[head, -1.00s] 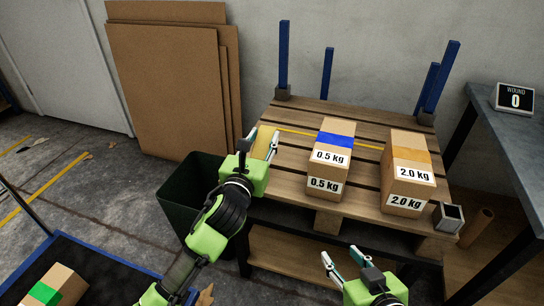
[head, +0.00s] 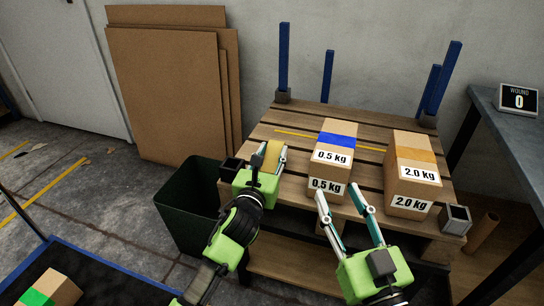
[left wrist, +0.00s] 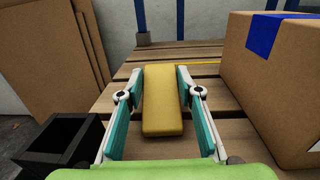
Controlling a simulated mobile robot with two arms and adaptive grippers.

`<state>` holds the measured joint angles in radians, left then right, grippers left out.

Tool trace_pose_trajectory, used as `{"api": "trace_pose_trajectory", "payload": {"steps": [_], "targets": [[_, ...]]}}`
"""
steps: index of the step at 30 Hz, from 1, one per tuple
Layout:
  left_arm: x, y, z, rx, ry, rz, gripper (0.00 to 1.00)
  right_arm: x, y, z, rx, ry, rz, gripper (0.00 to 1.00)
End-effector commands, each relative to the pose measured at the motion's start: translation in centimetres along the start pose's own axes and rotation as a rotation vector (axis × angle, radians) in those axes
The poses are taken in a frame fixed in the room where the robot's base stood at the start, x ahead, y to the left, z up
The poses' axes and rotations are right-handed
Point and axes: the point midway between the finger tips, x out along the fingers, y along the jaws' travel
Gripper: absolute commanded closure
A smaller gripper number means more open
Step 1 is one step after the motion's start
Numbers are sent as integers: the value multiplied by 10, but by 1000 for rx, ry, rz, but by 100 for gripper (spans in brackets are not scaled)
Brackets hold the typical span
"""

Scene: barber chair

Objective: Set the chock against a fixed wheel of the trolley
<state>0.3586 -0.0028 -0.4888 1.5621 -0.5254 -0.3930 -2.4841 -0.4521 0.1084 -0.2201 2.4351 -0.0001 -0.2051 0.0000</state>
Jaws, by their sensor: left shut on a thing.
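The chock appears to be the yellow block (head: 272,156), low and long. It lies between the fingers of my left gripper (head: 268,153), over the left part of the wooden pallet. In the left wrist view the yellow block (left wrist: 162,100) fills the middle, with a finger along each side; my left gripper (left wrist: 161,84) is shut on it. My right gripper (head: 340,188) is open and empty at the pallet's front edge, below the 0.5 kg box. The trolley seems to be the blue-edged dark platform (head: 110,262) at lower left; its wheels are out of view.
The pallet (head: 287,196) carries a blue-taped 0.5 kg box (head: 333,155) and an orange-taped 2.0 kg box (head: 412,175). Blue posts (head: 284,55) stand at its back. A dark green bin (head: 185,205) is left of it, a grey table (head: 515,150) right. A green-taped box (head: 52,290) is lower left.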

Motion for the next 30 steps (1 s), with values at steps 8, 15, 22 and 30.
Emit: {"api": "trace_pose_trajectory", "payload": {"steps": [8, 15, 22, 30], "targets": [[0, 0, -1, -1, -2, 0, 93, -1, 1, 9, -2, -47, 3, 60], [0, 0, -4, 0, -2, 0, 93, -1, 1, 5, -1, -27, 2, 60], [0, 0, -4, 0, 0, 0, 50, 0, 1, 4, -1, -26, 2, 60], [0, 0, -5, -1, 0, 0, 50, -1, 1, 4, -1, -22, 2, 60]]}}
